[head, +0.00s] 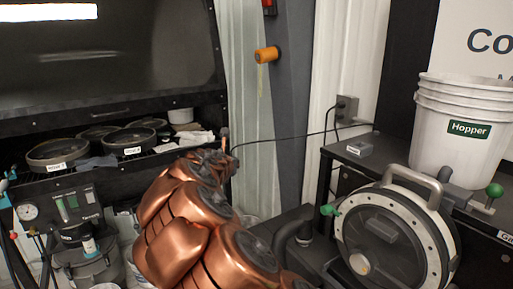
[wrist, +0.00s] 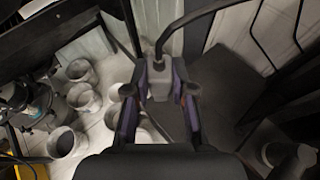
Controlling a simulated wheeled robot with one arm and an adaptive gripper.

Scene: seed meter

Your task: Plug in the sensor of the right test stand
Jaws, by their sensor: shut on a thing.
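My gripper (wrist: 160,92) is shut on a grey plug (wrist: 159,76), with a purple-lined finger on each side. A black cable (wrist: 190,20) leaves the plug's far end. In the head view my copper arm hides most of the gripper, and the plug cannot be made out. There the cable (head: 285,137) runs right from the gripper towards a grey wall box (head: 346,108). The right test stand has a round black and pale seed meter (head: 397,236) with a grey handle, below and right of the gripper. I cannot tell where its sensor socket is.
A white Hopper bucket (head: 464,130) and a small grey box (head: 360,149) stand on the right bench. At left, round dark discs (head: 57,152) lie on a shelf. White buckets (wrist: 83,97) stand on the floor below the gripper. A grey post (head: 293,100) rises behind.

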